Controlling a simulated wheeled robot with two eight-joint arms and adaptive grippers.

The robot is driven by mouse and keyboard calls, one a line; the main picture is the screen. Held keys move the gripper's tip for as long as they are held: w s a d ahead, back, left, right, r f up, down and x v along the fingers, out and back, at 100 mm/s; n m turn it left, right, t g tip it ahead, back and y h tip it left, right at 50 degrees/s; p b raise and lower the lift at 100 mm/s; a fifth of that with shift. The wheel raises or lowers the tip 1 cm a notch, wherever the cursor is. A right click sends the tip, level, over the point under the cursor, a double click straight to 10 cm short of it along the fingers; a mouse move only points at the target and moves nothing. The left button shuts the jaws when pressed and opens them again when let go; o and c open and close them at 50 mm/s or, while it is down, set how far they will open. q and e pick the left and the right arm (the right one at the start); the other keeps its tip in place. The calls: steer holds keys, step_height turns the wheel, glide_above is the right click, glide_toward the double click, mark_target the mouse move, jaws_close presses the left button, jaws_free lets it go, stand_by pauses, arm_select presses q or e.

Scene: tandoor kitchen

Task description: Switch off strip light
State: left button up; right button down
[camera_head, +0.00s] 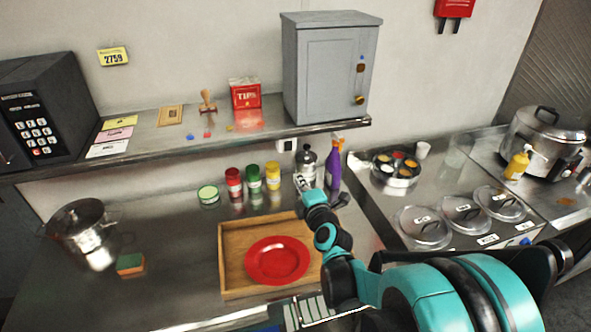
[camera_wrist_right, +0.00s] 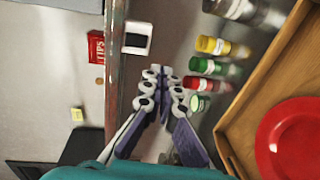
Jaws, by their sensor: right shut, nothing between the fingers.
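A small white switch plate (camera_head: 287,145) is on the wall just under the shelf's front edge. It also shows in the right wrist view (camera_wrist_right: 138,38) as a white square with a dark face. My right gripper (camera_head: 302,183) is shut and empty, below and slightly right of the plate, in front of the spray bottles. In the right wrist view its fingertips (camera_wrist_right: 157,74) are together, apart from the plate. The strip light itself cannot be made out. My left gripper is in neither view.
The shelf (camera_head: 250,128) overhangs the counter. A steel bottle (camera_head: 306,163) and purple spray bottle (camera_head: 333,168) stand close to my right gripper. Red, green and yellow jars (camera_head: 254,180) stand left. A wooden tray (camera_head: 226,262) with a red plate (camera_head: 277,260) lies below.

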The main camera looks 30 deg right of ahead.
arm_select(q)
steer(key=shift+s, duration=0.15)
arm_select(e)
steer(key=shift+f+v, duration=0.25)
steer(key=shift+v, duration=0.95)
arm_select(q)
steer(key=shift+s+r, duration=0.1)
arm_select(e)
steer(key=shift+s, duration=0.1)
